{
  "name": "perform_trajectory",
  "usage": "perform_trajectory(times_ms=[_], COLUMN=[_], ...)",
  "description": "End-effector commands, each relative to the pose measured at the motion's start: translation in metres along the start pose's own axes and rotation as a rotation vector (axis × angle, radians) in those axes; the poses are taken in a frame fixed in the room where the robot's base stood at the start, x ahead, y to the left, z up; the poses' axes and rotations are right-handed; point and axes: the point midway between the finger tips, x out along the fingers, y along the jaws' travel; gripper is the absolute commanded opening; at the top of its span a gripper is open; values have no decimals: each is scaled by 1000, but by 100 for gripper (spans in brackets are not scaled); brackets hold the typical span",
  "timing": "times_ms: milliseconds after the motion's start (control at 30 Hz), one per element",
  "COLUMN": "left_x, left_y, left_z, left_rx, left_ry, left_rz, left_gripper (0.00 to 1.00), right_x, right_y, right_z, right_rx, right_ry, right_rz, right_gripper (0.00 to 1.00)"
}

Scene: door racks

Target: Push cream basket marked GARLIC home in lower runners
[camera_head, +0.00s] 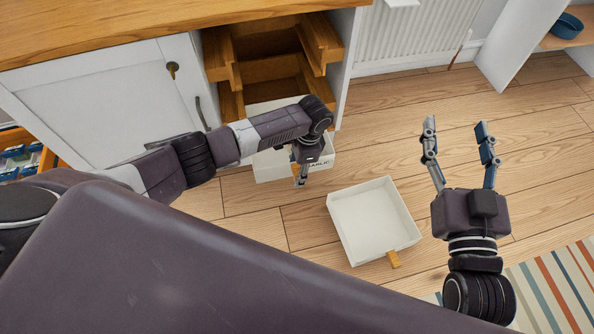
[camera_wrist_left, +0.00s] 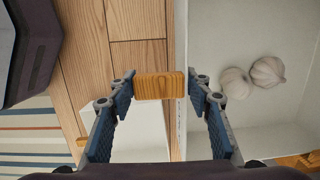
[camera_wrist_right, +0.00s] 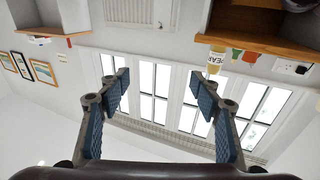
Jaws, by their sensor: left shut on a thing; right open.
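The cream basket marked GARLIC (camera_head: 270,166) sticks out of the cabinet below the worktop, with its rear end at the lower runners (camera_head: 284,84). My left arm hides much of it in the head view. My left gripper (camera_head: 301,177) is at its front and shut on its wooden handle (camera_wrist_left: 160,86), with a finger at each end. In the left wrist view, garlic bulbs (camera_wrist_left: 252,76) lie inside the basket. My right gripper (camera_head: 457,131) is open and empty, raised over the floor at the right; its fingers (camera_wrist_right: 160,88) also show in the right wrist view.
A second cream basket (camera_head: 370,218) with a wooden handle (camera_head: 393,259) stands on the floor, right of the GARLIC basket. A white cabinet door (camera_head: 110,98) is left of the opening. The upper runners (camera_head: 318,40) are empty. Open floor and a striped rug (camera_head: 562,284) lie at right.

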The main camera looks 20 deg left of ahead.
Motion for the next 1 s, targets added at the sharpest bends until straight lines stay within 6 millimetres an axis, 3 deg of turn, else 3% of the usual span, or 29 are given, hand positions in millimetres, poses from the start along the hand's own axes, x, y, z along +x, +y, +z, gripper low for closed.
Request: perform_trajectory(times_ms=[1000], left_x=[0], left_y=[-9], left_z=[0], left_rx=[-1], left_ry=[1], left_rz=[-1], left_gripper=[9], right_x=[0], right_y=[-3], right_z=[-25], right_rx=[3], right_ry=[115], right_rz=[-6], right_gripper=[58])
